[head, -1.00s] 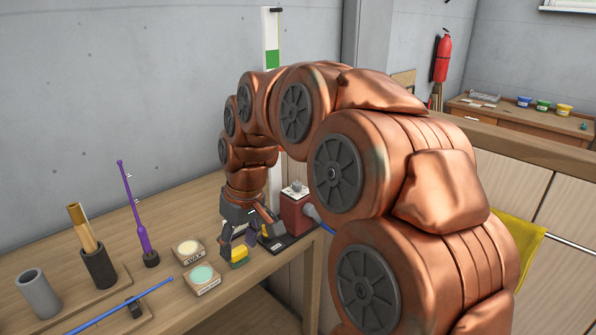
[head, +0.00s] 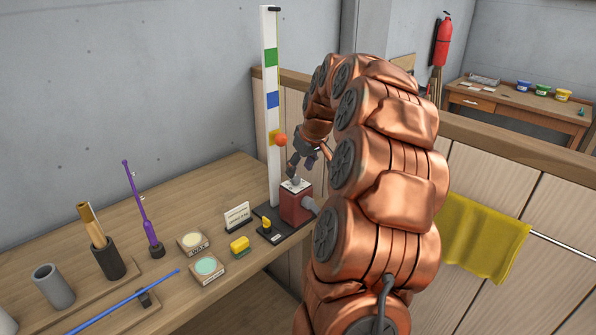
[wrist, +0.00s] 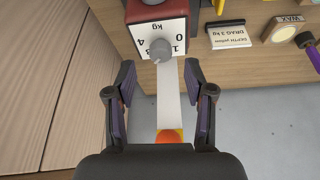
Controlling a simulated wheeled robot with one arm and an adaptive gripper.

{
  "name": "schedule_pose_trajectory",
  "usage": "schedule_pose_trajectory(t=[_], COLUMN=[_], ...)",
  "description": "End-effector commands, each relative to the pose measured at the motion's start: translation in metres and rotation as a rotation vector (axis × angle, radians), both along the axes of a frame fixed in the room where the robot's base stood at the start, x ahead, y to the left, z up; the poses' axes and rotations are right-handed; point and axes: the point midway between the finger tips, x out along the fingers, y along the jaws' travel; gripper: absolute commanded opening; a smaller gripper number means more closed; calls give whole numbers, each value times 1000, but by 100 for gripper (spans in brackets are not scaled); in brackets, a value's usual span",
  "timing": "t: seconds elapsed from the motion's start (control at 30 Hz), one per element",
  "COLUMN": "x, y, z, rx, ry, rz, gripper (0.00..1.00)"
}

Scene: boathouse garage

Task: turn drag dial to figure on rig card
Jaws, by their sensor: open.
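The red drag box (head: 297,206) stands at the bench's right end. The grey drag dial (wrist: 160,49) sits on its white face, marked kg with 0, 1, 3 and 4 legible; I cannot tell surely which figure it points to. The rig card (wrist: 232,36) reads "DEPTH yellow, DRAG 3 kg"; it also stands in the head view (head: 237,216). My gripper (wrist: 159,68) is open and empty, its fingers spread either side of the dial's line and apart from it. In the head view my gripper (head: 297,165) hangs just above the dial.
A tall white post (head: 270,110) with green, blue and yellow marks and an orange ball (head: 281,140) stands close beside my gripper. A yellow cloth (head: 485,237) hangs at right.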

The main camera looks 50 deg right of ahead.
Motion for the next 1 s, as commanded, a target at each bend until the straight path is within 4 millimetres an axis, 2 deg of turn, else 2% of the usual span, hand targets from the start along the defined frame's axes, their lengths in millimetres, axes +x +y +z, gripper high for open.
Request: schedule_pose_trajectory(t=[0.3, 0.63, 1.0], x=[12, 13, 13], y=[-1, -1, -1], z=[-31, -34, -33], rx=[4, 1, 1], ry=[6, 3, 2], rz=[1, 0, 0], gripper=[53, 53, 15])
